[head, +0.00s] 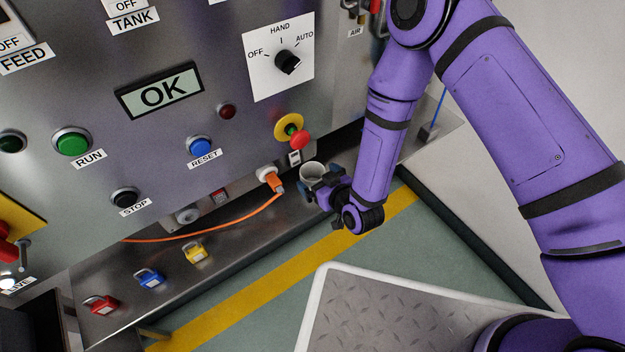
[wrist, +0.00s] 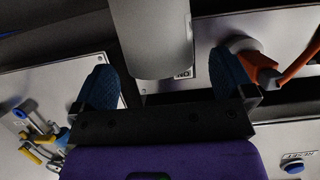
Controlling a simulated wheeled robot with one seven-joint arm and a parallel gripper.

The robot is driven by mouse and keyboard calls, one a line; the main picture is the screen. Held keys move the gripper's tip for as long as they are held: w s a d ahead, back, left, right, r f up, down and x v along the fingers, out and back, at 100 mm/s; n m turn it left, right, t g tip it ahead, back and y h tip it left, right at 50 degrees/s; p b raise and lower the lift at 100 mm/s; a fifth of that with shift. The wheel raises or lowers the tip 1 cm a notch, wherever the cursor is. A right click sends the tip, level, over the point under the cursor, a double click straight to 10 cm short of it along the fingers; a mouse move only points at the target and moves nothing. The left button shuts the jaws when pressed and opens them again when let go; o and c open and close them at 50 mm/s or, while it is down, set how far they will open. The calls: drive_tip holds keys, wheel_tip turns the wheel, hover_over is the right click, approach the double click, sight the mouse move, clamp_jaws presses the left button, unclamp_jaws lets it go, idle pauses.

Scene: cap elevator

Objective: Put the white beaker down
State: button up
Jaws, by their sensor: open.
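The white beaker (head: 313,173) is at the steel ledge below the panel, near the orange plug, and looks upright with its open rim up. My gripper (head: 323,187) is right beside it on the near side and partly hides its lower part. In the wrist view the beaker (wrist: 150,38) is a large pale cylinder. It lies between and just beyond the blue fingertips of my open gripper (wrist: 162,66), with a gap on both sides. Whether its base rests on the ledge is hidden.
An orange plug (head: 270,178) with its cable is left of the beaker. A red button on a yellow collar (head: 298,138) sits above. Red, blue and yellow padlocks (head: 150,278) lie along the ledge (head: 225,262), otherwise clear toward the front.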

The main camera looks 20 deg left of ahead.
sight(306, 167)
drive_tip(key=shift+x, duration=1.8)
drive_tip(key=c, duration=1)
drive_tip(key=shift+w+r, duration=0.1)
drive_tip(key=shift+c, duration=0.2)
